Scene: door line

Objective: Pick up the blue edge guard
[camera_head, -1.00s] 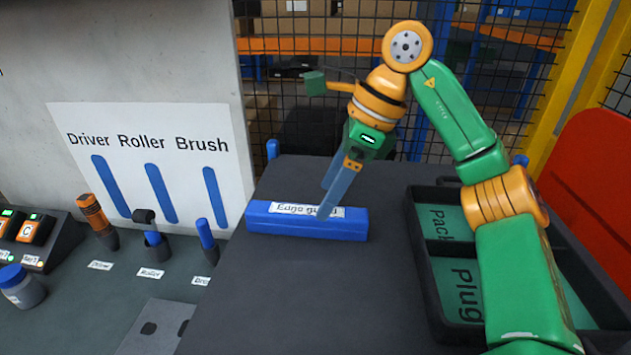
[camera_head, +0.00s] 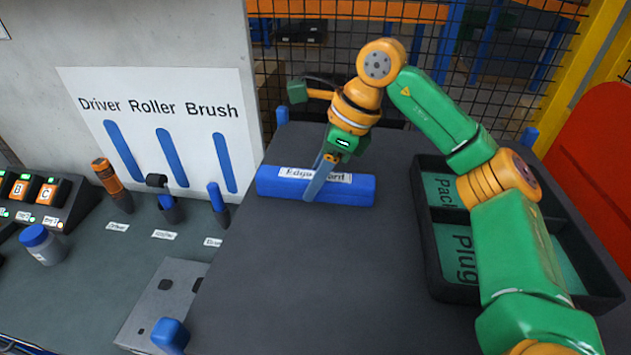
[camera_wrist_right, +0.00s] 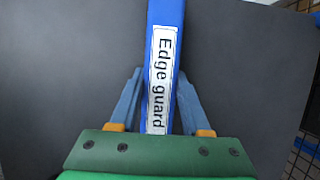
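The blue edge guard (camera_head: 354,191) is a long bar with a white label. It lies flat across the far part of the dark cart top. My right gripper (camera_head: 318,188) is over its middle, pointing down, with one finger in front of the bar. In the right wrist view the edge guard (camera_wrist_right: 165,18) runs between the two blue fingers of my right gripper (camera_wrist_right: 160,80). The fingers stand on either side of it, apart, with a narrow gap visible at the left finger. The far finger is mostly hidden in the head view. My left gripper is not in view.
A black divided tray (camera_head: 432,262) with green compartment floors stands right on the dark cart top (camera_head: 310,285). Blue posts mark the cart's corners. A bench at left holds an orange driver (camera_head: 110,180), other tools, a jar (camera_head: 42,243) and buttons. The cart's front is clear.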

